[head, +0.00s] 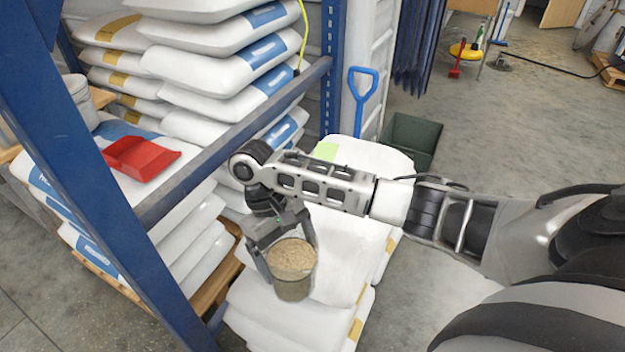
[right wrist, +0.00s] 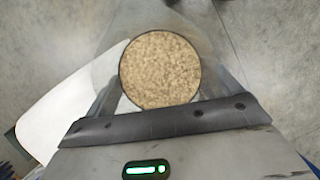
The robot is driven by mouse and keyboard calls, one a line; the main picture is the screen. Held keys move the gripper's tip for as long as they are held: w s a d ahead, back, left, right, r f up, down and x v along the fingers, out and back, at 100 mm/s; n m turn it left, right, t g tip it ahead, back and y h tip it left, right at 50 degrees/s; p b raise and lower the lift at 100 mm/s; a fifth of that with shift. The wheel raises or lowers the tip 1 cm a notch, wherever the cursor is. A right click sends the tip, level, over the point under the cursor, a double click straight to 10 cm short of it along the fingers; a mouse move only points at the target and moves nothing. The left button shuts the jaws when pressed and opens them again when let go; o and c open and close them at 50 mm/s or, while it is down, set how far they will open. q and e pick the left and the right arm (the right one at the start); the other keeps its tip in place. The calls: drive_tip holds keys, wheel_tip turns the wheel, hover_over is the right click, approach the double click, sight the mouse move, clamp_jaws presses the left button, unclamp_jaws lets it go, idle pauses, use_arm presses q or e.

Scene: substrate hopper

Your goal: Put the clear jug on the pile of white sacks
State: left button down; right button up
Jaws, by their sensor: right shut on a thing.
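The clear jug (head: 291,275), filled with tan granules, is upright in my right gripper (head: 289,248). The gripper's fingers are shut on the jug's sides near its rim. In the head view the jug appears in front of the near part of a pile of white sacks (head: 345,255). I cannot tell whether its base touches the top sack. In the right wrist view the round mouth of the jug (right wrist: 160,70) lies between the fingers, and a white sack edge (right wrist: 65,115) shows at left. My left gripper is not in view.
A blue rack post (head: 95,190) and grey crossbar (head: 235,140) stand close on the left. Behind them are stacked sacks with blue labels (head: 215,60) and a red scoop (head: 142,157). A blue-handled shovel (head: 362,95) and dark green bin (head: 412,138) stand beyond the pile.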

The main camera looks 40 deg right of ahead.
drive_tip(key=w+d+r+n+t+h+b, duration=0.1)
drive_tip(key=w+d+r+n+t, duration=0.1)
drive_tip(key=w+d+n, duration=0.45)
drive_tip(key=w+d+r+n+t+h+b, duration=0.1)
drive_tip(key=w+d+r+n+t, duration=0.15)
drive_tip(key=w+n, duration=0.65)
drive_tip(key=w+d+r+n+t+h+b, duration=0.1)
drive_tip(key=w+d+r+n+t+b, duration=0.15)
drive_tip(key=w+d+n, duration=0.5)
drive_tip(key=s+d+f+m, duration=0.1)
drive_tip(key=s+d+f, duration=0.6)
drive_tip(key=f, duration=0.5)
drive_tip(key=shift+s+d+f, duration=0.2)
drive_tip(key=shift+d+f, duration=0.1)
drive_tip(key=shift+d, duration=0.85)
drive_tip(key=o, duration=1)
drive_tip(key=shift+f+g, duration=0.1)
drive_tip(key=shift+g, duration=0.2)
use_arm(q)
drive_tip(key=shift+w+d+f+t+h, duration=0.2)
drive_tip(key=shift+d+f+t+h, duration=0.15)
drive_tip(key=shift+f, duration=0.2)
use_arm(e)
drive_tip(key=shift+o, duration=0.3)
